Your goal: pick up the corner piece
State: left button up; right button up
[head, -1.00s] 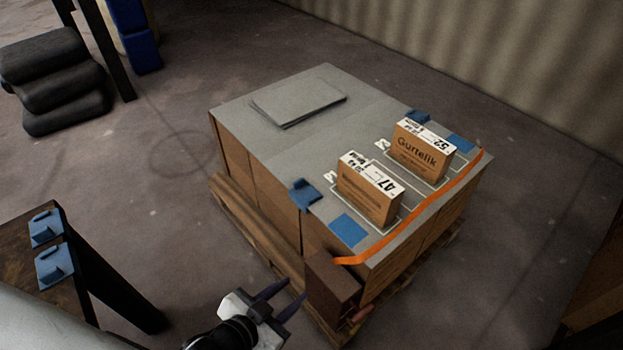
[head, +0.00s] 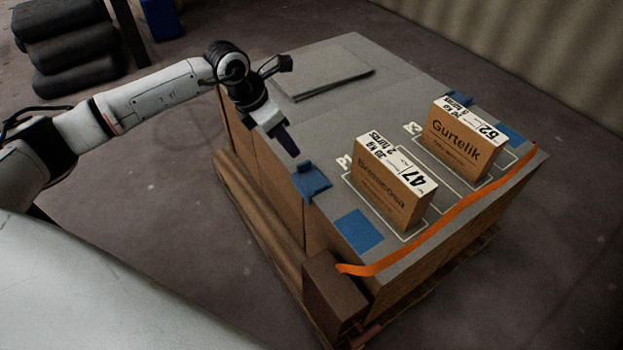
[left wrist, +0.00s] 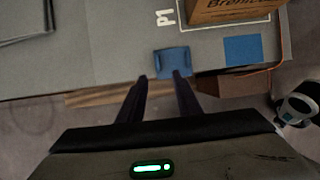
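The corner piece (head: 311,181) is a small blue bracket at the left edge of the grey stack top. It also shows in the left wrist view (left wrist: 172,62), just beyond and partly between my fingertips. My left gripper (head: 287,143) is just up and left of it in the head view, pointing down towards it. In the left wrist view its two dark fingers (left wrist: 161,77) are apart with nothing held between them. Whether they touch the piece, I cannot tell. My right gripper is not identifiable in either view.
Two labelled cartons (head: 391,188) (head: 466,144) stand on the stack top near flat blue patches (head: 359,231). Another blue piece (head: 459,98) is at the far edge. An orange strap (head: 446,223) runs along the right edge. Grey sheets (head: 326,78) lie at the back.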

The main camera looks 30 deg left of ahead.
aim_at(300, 165)
pick_arm(q)
jog(key=x, duration=0.3)
jog(key=b+x, duration=0.1)
jog(key=x, duration=0.2)
jog(key=b+x, duration=0.1)
jog(key=x, duration=0.3)
jog(key=shift+s+a+f, duration=0.15)
jog(key=shift+a, duration=0.15)
jog(key=shift+c, duration=0.2)
grip_shut()
